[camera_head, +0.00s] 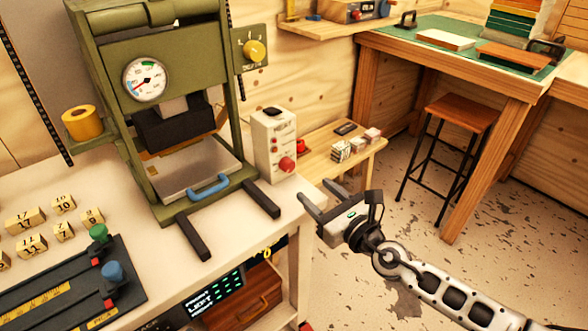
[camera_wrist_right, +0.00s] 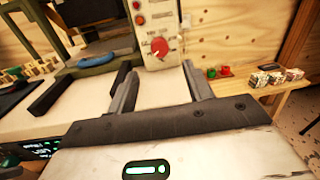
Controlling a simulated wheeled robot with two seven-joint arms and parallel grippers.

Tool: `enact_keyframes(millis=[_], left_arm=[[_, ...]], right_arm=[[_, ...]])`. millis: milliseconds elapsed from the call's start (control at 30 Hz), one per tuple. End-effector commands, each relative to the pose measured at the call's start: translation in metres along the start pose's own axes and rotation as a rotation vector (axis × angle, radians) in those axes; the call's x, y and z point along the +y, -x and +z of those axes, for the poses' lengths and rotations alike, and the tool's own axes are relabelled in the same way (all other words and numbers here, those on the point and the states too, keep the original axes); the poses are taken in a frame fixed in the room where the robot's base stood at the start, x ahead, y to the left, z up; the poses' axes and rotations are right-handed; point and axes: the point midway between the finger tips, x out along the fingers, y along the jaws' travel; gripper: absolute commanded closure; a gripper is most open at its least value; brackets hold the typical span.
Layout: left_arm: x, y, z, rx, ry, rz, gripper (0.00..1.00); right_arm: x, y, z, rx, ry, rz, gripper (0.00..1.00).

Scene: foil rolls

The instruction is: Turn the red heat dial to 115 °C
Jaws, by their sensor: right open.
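The red heat dial (camera_head: 287,164) is on the lower front of a white control box marked HEAT (camera_head: 270,138), at the right end of the white bench. In the right wrist view the dial (camera_wrist_right: 159,47) shows with a scale around it, too small to read. My right gripper (camera_head: 318,190) is open and empty, in front of and to the right of the box, apart from the dial. In the right wrist view its two fingers (camera_wrist_right: 158,76) point toward the box, with the dial beyond and between them. My left gripper is not in view.
A green press (camera_head: 160,60) with a gauge (camera_head: 145,79) stands left of the box. Its dark feet (camera_head: 262,198) reach toward the bench's front edge. A low wooden table (camera_head: 330,165) with small boxes is behind the gripper. The air between gripper and dial looks clear.

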Motion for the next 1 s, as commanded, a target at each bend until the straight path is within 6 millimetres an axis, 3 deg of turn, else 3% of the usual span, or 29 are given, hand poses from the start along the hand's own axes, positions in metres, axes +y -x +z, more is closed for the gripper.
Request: enact_keyframes(millis=[200, 400, 600, 867, 1000], left_arm=[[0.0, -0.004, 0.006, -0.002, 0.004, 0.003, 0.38], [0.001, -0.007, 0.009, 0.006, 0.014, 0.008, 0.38], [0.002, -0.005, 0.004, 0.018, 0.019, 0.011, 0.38], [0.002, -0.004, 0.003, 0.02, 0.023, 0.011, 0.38], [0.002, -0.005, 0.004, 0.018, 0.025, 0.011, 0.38]], right_arm=[[0.001, -0.049, -0.001, -0.002, -0.001, 0.0, 0.49], [0.001, -0.079, -0.002, -0.001, -0.001, 0.001, 0.49], [0.001, -0.09, -0.001, 0.001, -0.004, 0.001, 0.49], [0.001, -0.091, -0.001, 0.001, -0.004, 0.001, 0.49], [0.001, -0.091, -0.001, 0.001, -0.004, 0.0, 0.85]])
